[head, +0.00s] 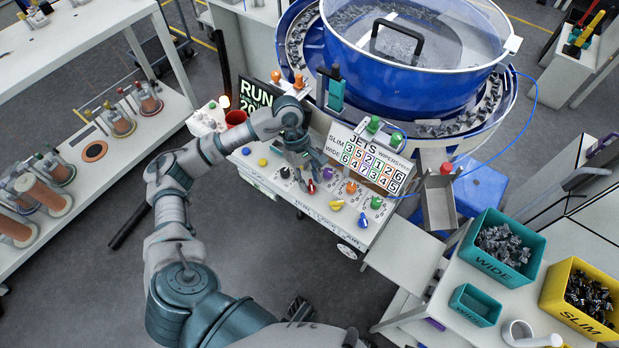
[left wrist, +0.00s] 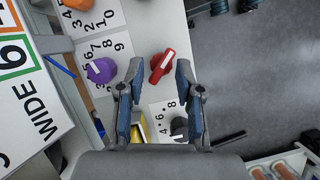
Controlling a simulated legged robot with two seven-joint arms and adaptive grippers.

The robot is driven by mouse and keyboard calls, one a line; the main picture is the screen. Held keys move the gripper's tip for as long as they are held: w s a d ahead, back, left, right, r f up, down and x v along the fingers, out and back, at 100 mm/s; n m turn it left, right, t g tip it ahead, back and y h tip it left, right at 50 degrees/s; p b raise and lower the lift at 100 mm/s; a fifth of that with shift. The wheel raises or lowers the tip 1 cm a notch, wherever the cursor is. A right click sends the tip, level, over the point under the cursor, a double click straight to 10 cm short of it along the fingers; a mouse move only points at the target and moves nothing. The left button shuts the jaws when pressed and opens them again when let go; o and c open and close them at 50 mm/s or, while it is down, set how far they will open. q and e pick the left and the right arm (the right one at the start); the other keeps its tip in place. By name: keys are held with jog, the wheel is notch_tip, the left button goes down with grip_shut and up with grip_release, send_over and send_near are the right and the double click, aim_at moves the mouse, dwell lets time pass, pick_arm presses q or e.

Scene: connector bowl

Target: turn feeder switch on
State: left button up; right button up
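A red switch handle (head: 311,187) stands on the white control panel (head: 276,178) in the head view. In the left wrist view the red handle (left wrist: 163,66) lies slanted between and just beyond the fingertips. No label naming it the feeder switch is readable. My left gripper (head: 305,175) is over the panel, close to the red handle. Its two fingers (left wrist: 158,76) are spread apart with nothing clasped between them. Whether a finger touches the handle cannot be told. My right gripper does not show.
A purple knob (left wrist: 101,70), a dark knob (left wrist: 180,129) and a yellow part (left wrist: 139,128) are close around the fingers. The JETS number board (head: 369,160) stands right of the gripper. The blue feeder bowl (head: 410,75) is behind. Open floor lies in front of the panel.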

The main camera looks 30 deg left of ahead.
pick_arm(q)
jog(key=v, duration=1.2)
jog(key=shift+f, duration=0.1)
